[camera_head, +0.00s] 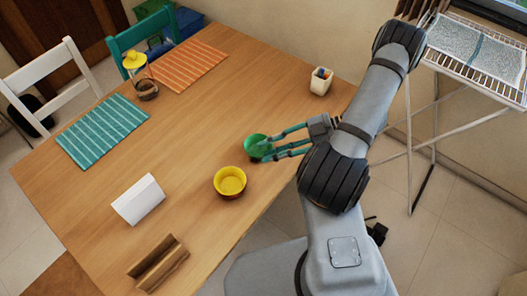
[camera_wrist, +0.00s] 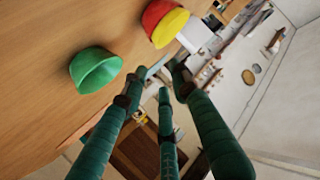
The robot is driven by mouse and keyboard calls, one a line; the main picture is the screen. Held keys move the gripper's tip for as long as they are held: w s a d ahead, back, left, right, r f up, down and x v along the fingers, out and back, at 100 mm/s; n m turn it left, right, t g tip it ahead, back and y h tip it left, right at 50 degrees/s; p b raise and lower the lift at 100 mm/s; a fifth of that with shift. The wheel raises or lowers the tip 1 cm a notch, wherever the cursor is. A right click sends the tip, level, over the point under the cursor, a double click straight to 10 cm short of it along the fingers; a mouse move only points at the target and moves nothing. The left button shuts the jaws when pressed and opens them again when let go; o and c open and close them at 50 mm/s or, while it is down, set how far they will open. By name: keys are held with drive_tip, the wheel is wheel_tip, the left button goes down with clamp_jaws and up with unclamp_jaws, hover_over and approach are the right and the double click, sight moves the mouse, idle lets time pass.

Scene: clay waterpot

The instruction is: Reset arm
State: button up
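My gripper (camera_head: 268,147) has dark green fingers and is by the right edge of the wooden table. Its fingers are spread apart with nothing between them. In the head view the fingertips overlap the green bowl (camera_head: 253,146). In the wrist view the green bowl (camera_wrist: 96,69) stands on the table to the left of the fingers (camera_wrist: 155,87), apart from them. A yellow bowl with a reddish outside (camera_head: 230,181) stands nearer the front of the table. It also shows at the top of the wrist view (camera_wrist: 163,22).
The table (camera_head: 190,145) holds a white folded card (camera_head: 138,199), a brown wooden holder (camera_head: 158,263), a white pen cup (camera_head: 321,81), a yellow-topped pot (camera_head: 146,88), a teal mat (camera_head: 102,130) and an orange mat (camera_head: 189,65). A drying rack (camera_head: 470,55) stands at right. The table's middle is clear.

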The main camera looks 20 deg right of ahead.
sight(231, 184)
drive_tip(key=x, duration=1.2)
drive_tip(key=shift+a+f, duration=0.1)
drive_tip(key=shift+f, duration=0.35)
drive_tip(key=shift+r+p, duration=0.5)
drive_tip(key=shift+f, duration=0.1)
